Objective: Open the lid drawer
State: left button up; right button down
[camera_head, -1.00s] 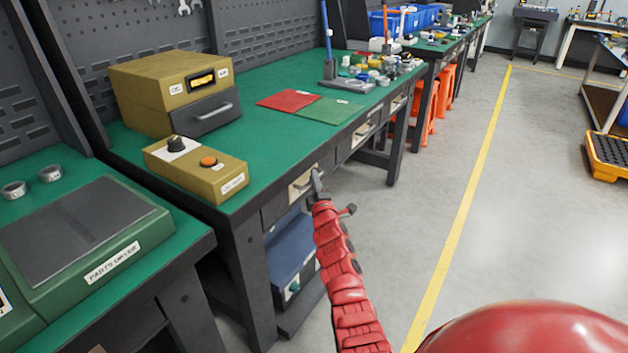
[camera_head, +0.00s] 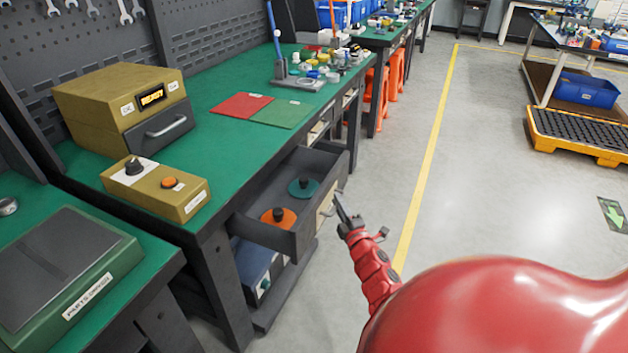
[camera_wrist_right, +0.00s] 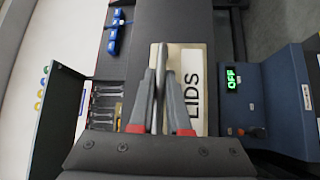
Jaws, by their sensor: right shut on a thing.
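The lid drawer (camera_head: 264,236) is pulled out from under the green-topped bench in the head view. An orange disc lid (camera_head: 287,222) and a teal disc lid (camera_head: 303,191), each with a dark knob, lie inside it. My right gripper (camera_head: 343,206) is at the drawer front. In the wrist view, my right gripper (camera_wrist_right: 158,88) is shut on the drawer's thin metal handle (camera_wrist_right: 161,58). Behind the handle is a pale label (camera_wrist_right: 196,85) reading "LIDS". My left gripper is not in view.
A blue-grey box (camera_head: 254,270) stands on the shelf below the drawer. A yellow control box (camera_head: 155,187) and a yellow sealing machine (camera_head: 120,105) stand on the bench.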

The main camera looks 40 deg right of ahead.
jog(key=s+d, duration=0.5)
jog(key=s, duration=0.7)
jog(key=shift+p, duration=0.45)
jog(key=c, duration=0.9)
grip_release()
jog(key=p+v, duration=0.1)
jog(key=v, duration=1.6)
jog(key=shift+s+a+f, duration=0.1)
jog(key=shift+s, duration=0.05)
